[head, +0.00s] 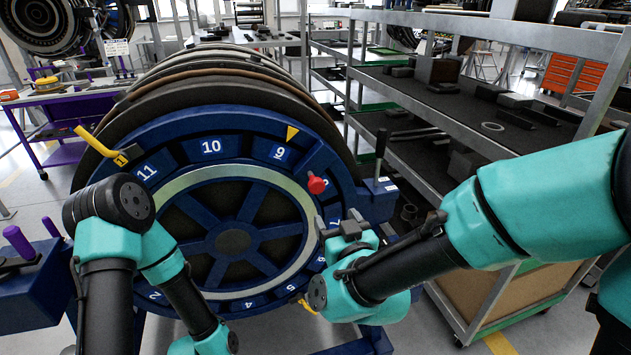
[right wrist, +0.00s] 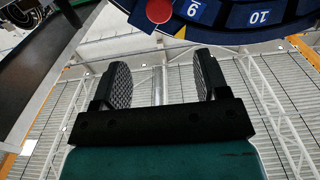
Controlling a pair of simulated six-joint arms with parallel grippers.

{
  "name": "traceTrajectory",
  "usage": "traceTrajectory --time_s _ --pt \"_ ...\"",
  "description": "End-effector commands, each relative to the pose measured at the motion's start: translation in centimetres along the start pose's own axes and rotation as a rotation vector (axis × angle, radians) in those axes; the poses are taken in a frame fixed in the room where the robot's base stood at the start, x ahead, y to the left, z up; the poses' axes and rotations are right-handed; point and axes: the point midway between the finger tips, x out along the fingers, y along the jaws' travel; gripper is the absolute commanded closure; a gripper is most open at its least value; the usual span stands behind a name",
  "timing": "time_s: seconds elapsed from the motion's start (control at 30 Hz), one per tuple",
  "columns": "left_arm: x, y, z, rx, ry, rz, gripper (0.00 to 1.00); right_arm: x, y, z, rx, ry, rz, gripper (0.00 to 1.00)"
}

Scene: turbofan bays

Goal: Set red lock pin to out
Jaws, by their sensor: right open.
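The red lock pin (head: 316,185) is a round red knob on the upper right rim of the blue numbered wheel (head: 187,152). It also shows at the top edge of the right wrist view (right wrist: 159,10), beyond the fingertips. Whether the pin is in or out I cannot tell. My right gripper (head: 338,224) is open and empty, just below and right of the red pin, apart from it. Its two fingers stand wide apart in the right wrist view (right wrist: 160,82). My left arm hangs in front of the wheel's left side, and its gripper is out of view.
A yellow pointer (head: 292,134) sits above number 9. A yellow handle (head: 100,144) sticks out at the wheel's upper left. A black upright lever (head: 380,150) stands right of the wheel. A purple-handled lever (head: 19,242) is at the far left. A grey shelf rack (head: 470,118) stands behind my right arm.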

Motion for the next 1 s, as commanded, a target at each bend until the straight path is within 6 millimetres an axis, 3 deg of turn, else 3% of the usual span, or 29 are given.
traceTrajectory --time_s 0.8,1.0 --pt "0.0 0.0 0.0 0.000 0.000 0.000 0.57 13.4 0.1 0.1 0.001 0.000 0.001 0.32" --pt "0.0 0.0 0.0 0.000 0.000 0.000 0.57 15.6 0.0 0.0 0.000 0.000 0.000 0.32"
